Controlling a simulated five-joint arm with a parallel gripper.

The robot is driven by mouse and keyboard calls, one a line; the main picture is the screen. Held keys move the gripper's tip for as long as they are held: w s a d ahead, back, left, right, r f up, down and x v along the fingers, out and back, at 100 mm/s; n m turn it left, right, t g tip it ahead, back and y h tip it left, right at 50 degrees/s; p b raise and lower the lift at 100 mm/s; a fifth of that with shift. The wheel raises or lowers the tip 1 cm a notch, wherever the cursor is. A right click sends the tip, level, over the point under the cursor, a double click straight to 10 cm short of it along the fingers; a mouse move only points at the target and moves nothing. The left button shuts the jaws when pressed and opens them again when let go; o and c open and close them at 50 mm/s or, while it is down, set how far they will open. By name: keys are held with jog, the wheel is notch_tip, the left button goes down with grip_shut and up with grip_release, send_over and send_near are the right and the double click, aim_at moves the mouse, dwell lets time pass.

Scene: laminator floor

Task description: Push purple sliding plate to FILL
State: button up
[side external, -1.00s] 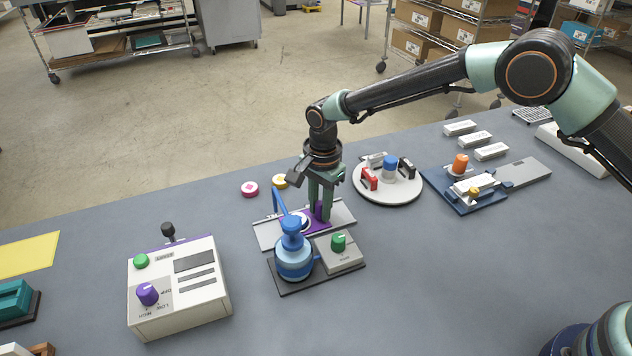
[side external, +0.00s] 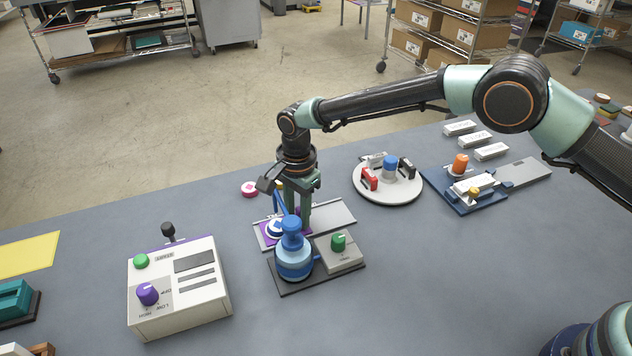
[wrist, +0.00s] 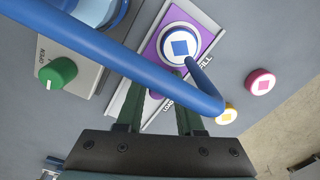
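The purple sliding plate (side external: 269,237) lies on a grey track (side external: 338,214) and carries a white disc with a blue diamond (side external: 275,229). The plate is near the track's left end in the side view. In the wrist view the plate (wrist: 152,55) is beside the FILL lettering (wrist: 206,62), with LOAD lettering nearer my fingers. My gripper (side external: 299,226) points down over the track, at the plate's right end. In the wrist view its two fingers (wrist: 162,100) stand apart, with some purple between them. Exact finger contact with the plate is hidden.
A blue dispenser (side external: 293,258) with a bent spout arches close to the disc and my fingers. A green-knobbed box (side external: 340,252) stands beside it. Pink (side external: 249,189) and yellow (wrist: 227,115) discs lie behind the track. A round turntable (side external: 388,190) is to the right.

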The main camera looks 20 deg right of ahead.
jog(key=shift+o, duration=0.9)
notch_tip(320, 180, up, 12)
jog(key=shift+s+d, duration=0.15)
jog(key=shift+s, duration=0.05)
jog(key=shift+r, duration=0.1)
jog(key=s+d+r+n+t, duration=0.1)
jog(key=s+d+r+n, duration=0.15)
jog(key=d+r, duration=0.5)
jog(key=s+d+r+n+t, duration=0.1)
jog(key=s+d+r+n, duration=0.15)
jog(key=d+r, duration=0.5)
jog(key=s+d+f+n+t, duration=0.3)
jog(key=s+d+n, duration=0.4)
jog(key=s+d, duration=0.7)
jog(key=shift+s+f+n, duration=0.25)
jog(key=shift+n, duration=0.05)
